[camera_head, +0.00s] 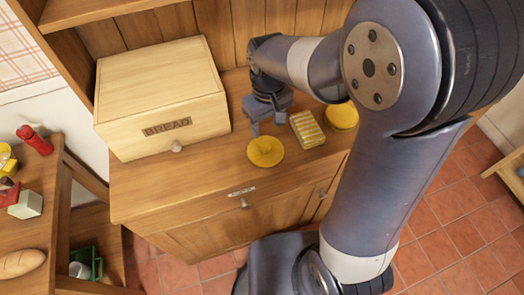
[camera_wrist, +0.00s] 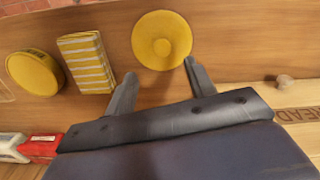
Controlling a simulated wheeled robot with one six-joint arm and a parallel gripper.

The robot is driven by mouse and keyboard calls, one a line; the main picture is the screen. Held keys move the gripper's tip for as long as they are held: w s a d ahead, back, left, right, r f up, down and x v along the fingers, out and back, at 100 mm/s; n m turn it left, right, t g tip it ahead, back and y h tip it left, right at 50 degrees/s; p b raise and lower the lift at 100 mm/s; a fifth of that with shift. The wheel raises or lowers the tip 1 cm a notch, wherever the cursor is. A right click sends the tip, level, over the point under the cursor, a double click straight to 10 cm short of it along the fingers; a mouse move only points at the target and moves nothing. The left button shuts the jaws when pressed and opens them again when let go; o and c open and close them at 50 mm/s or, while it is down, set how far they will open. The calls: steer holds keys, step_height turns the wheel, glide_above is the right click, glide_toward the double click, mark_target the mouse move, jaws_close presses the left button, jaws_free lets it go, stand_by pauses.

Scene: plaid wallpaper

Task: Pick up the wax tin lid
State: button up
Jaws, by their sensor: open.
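A round yellow lid with a small knob in its middle (camera_head: 265,151) lies flat on the wooden cabinet top, near its front edge. In the wrist view the lid (camera_wrist: 161,40) lies just beyond my open fingers, centred between them. My gripper (camera_wrist: 158,75) is open and empty, with one finger to each side of the gap. In the head view my gripper (camera_head: 268,123) hangs just behind the lid, pointing down. I cannot tell its exact height above the cabinet top.
A yellow-and-white striped packet (camera_head: 307,129) and a round yellow tin (camera_head: 342,116) stand right of the lid. A wooden bread box (camera_head: 162,100) stands at the left. A red and white item (camera_wrist: 38,148) shows beside my gripper. Bare wood lies left of the lid.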

mark_target(266, 145)
step_height(266, 145, down, 8)
steer(key=shift+s+a+f+p, duration=0.1)
steer(key=shift+a+p, duration=0.05)
steer(key=shift+p, duration=0.3)
steer(key=c, duration=1.1)
